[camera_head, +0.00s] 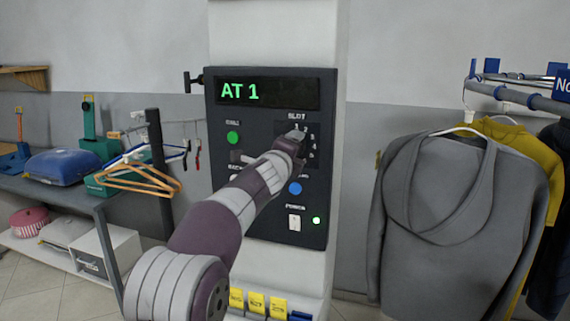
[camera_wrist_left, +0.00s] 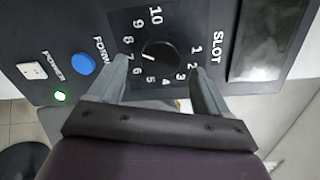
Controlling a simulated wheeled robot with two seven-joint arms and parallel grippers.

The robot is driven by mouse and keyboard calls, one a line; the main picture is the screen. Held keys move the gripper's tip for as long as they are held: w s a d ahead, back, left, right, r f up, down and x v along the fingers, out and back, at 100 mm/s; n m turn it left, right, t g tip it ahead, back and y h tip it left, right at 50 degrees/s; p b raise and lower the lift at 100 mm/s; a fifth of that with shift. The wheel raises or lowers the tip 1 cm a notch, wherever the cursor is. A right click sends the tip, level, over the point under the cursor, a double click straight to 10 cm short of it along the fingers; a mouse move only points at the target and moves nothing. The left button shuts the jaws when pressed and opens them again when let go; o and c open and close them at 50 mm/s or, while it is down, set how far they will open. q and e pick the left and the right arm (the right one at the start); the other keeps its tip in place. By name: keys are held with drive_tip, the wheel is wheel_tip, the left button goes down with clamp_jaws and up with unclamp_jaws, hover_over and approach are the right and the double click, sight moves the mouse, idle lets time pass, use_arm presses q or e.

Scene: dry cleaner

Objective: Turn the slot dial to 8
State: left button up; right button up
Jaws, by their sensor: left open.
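The slot dial (camera_wrist_left: 160,57) is a round black knob on a dark control panel (camera_head: 317,220), ringed by white numbers up to 10. In the left wrist view its white mark points left, close to the 7. The panel's display (camera_head: 265,93) reads "AT 1" in green. My left gripper (camera_wrist_left: 159,72) is open, with one finger on each side of the knob and a gap visible on both sides. In the head view my left gripper (camera_head: 296,135) covers the knob; only a few numbers show to its right. My right gripper is not in view.
The panel also has a green button (camera_head: 233,138), a blue button (camera_head: 295,188) and a white power switch (camera_head: 294,222) with a lit green lamp. A grey garment (camera_head: 450,215) hangs on the right; a shelf with hangers (camera_head: 140,180) stands left.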

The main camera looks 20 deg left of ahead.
use_arm(q)
drive_tip(key=s+b, duration=0.2)
drive_tip(key=s, duration=0.8)
drive_tip(key=shift+s+r, duration=0.3)
drive_tip(key=shift+s, duration=0.05)
